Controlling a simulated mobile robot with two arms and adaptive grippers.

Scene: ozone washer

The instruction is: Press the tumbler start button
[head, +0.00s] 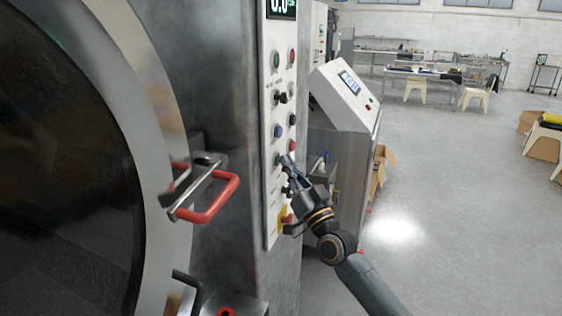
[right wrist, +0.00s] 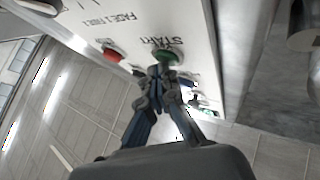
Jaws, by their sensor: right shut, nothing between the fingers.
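The green button labelled START (right wrist: 166,57) is on the white control panel (right wrist: 120,22), which appears upside down in the right wrist view. In the head view a green button (head: 277,160) sits low on the tall white panel (head: 271,200) of the large machine. My right gripper (head: 287,162) is shut and empty, its tips right by that button. In the right wrist view the closed fingertips (right wrist: 164,72) overlap the lower edge of the START button; whether they touch it I cannot tell. My left gripper is not in view.
A red button (right wrist: 113,55) lies beside START. The machine's round door (head: 60,170) with a red-gripped handle (head: 222,199) stands left of the panel. A yellow-backed red knob (head: 284,218) is below. A second metal console (head: 345,95) stands close behind my right arm.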

